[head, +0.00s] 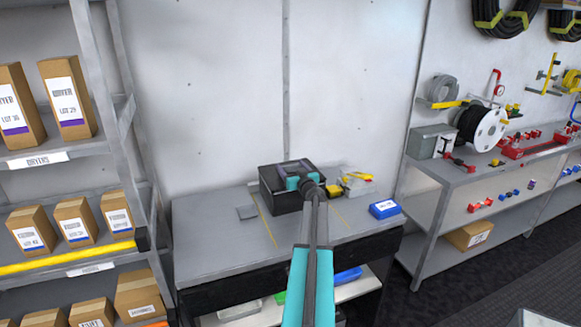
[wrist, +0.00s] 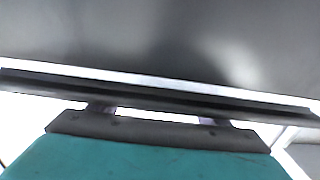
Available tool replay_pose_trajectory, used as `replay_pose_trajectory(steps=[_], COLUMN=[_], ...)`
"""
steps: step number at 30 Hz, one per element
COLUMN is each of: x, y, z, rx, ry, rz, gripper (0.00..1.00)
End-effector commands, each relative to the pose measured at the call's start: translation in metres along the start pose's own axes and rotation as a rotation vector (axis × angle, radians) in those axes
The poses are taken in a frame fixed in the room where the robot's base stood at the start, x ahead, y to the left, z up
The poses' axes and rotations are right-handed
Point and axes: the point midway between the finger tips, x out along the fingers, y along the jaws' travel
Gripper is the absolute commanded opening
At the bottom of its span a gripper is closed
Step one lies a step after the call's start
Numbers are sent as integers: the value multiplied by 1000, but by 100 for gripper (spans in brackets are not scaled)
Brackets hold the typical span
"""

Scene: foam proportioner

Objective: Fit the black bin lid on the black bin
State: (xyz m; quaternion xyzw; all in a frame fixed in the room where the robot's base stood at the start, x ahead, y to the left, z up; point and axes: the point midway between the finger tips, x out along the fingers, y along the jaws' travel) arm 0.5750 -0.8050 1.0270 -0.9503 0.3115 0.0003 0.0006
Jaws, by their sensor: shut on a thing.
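The black bin (head: 284,203) stands on the grey workbench, against the back wall. The black bin lid (head: 285,168) shows as a dark panel at the bin's top; I cannot tell from the head view whether it is seated or just above. My gripper (head: 305,182) is at the near right of the bin top, shut on the lid. In the wrist view, my gripper (wrist: 160,115) is shut on the lid's dark edge (wrist: 160,97), which runs across the picture. A bright strip separates this edge from a large dark surface above. My arm hides part of the bin's right side.
Yellow and clear items (head: 354,180) and a blue labelled box (head: 384,209) sit right of the bin. Shelves of cartons (head: 75,222) stand at left. The bench front (head: 220,255) is clear.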

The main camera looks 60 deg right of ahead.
Motion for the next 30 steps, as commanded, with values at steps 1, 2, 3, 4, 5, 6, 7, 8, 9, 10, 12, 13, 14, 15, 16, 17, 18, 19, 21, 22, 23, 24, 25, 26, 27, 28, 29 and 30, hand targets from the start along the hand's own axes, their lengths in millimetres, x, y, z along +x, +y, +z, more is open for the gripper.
replay_pose_trajectory(steps=[1, 2, 3, 4, 5, 6, 7, 8, 9, 10, 12, 13, 14, 15, 16, 17, 18, 19, 21, 22, 23, 24, 25, 26, 27, 28, 29, 30], x=[0, 0, 0, 0, 0, 0, 0, 0, 0, 0, 0, 0, 0, 0, 0, 0, 0, 0, 0, 0, 0, 0, 0, 0, 0, 0, 0, -2], y=[0, 0, 0, 0, 0, 0, 0, 0, 0, 0, 0, 0, 0, 0, 0, 0, 0, 0, 0, 0, 0, 0, 0, 0, 0, 0, 0, 0], z=[1, 1, 2, 2, 3, 3, 3, 3, 3, 3, 3, 3, 3, 3, 3, 3, 3, 3, 3, 3, 2, 1, 0, -1, -4, -6, -8, -9], rx=[0, 0, 0, -1, 0, 0, 0, 0, 0, 0, 0, 0, 0, 0, 0, 0, 0, 0, 0, 0, 0, 0, 0, 0, 1, 0, -1, -1], ry=[0, 0, 0, 0, 1, 1, 1, 1, 0, 0, 0, 0, 0, 0, 0, 0, 0, 0, 0, 0, 0, 0, 0, 1, 1, 1, 1, 0], rz=[0, 0, 0, 0, 0, 0, 0, 0, 0, 0, 0, 0, 0, 0, 0, 0, 0, 0, 0, 0, 0, 0, 0, 0, 0, 0, 0, 0], gripper=[45, 45, 45, 45, 45, 45, 45, 45, 75, 80, 89, 89, 89, 89, 89, 89, 89, 89, 89, 89, 89, 89, 89, 89, 89, 89, 89, 89])
